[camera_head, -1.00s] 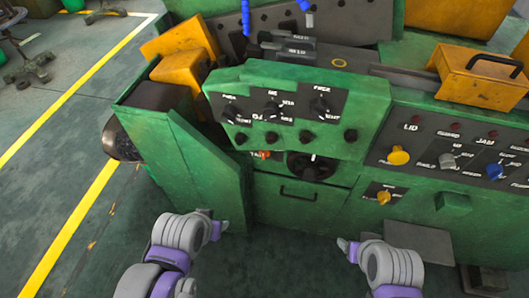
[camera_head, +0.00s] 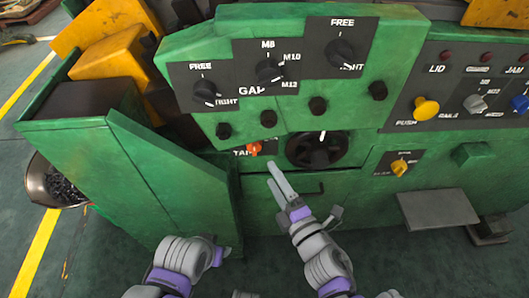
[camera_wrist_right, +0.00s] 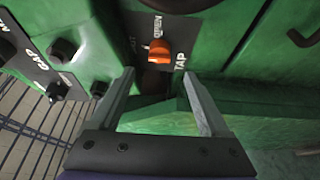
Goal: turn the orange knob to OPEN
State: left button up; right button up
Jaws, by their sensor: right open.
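The orange knob (camera_head: 254,149) sits on a dark plate lettered "TA..." low on the green machine, left of a large black dial. In the right wrist view the orange knob (camera_wrist_right: 159,51) shows on the plate lettered "TAP", with other lettering partly readable. My right gripper (camera_head: 271,168) is just below and right of the knob in the head view. In the wrist view my right gripper (camera_wrist_right: 158,74) has its fingers apart, with the knob beyond the gap between the tips. It looks apart from the knob. My left gripper (camera_head: 222,253) is low, near the machine's front; its fingers are unclear.
The large black dial (camera_head: 317,151) is close to the right of the knob. Small black knobs (camera_head: 269,118) stand out above it. A drawer handle (camera_head: 300,190) lies below. A green door panel (camera_head: 170,180) juts out at the left. A grey step (camera_head: 437,208) is at the right.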

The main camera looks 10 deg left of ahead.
aim_at(257, 149)
jog(key=x, duration=0.9)
jog(key=shift+w+a+b, duration=0.1)
jog(key=shift+w+b, duration=0.15)
jog(key=shift+b, duration=0.1)
grip_shut()
